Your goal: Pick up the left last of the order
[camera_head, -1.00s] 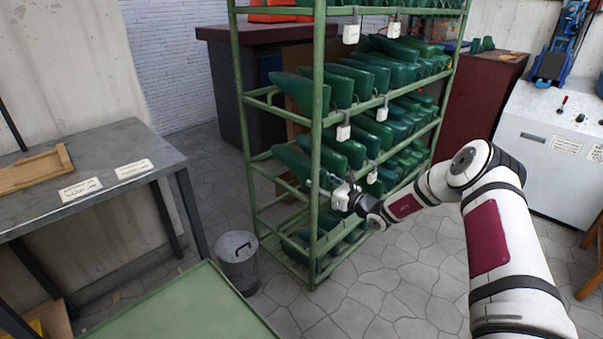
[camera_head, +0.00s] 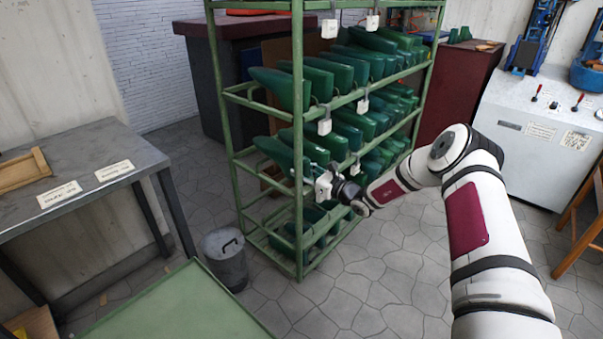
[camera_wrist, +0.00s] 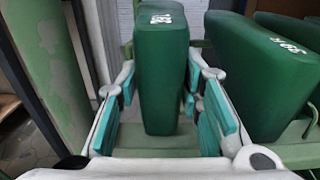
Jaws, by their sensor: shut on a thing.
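My gripper (camera_head: 325,187) is at the front of the green rack, at a lower shelf near the left post. In the wrist view my gripper (camera_wrist: 160,85) has its teal-padded fingers on either side of a dark green last (camera_wrist: 160,60) and is shut on it. White marking shows on top of this last, too small to read surely. The last still stands at the shelf, close to the rack's green post (camera_wrist: 48,60). A second green last (camera_wrist: 255,70), with a white mark that looks like 38 R, stands right of it, outside the fingers.
The rack (camera_head: 233,150) holds rows of green lasts with white tags on its front rails. A grey bin (camera_head: 226,268) stands at its left foot. A grey table (camera_head: 95,150) is at left, a green tabletop (camera_head: 180,310) in front. Bare stone floor (camera_head: 370,270) lies right of the rack.

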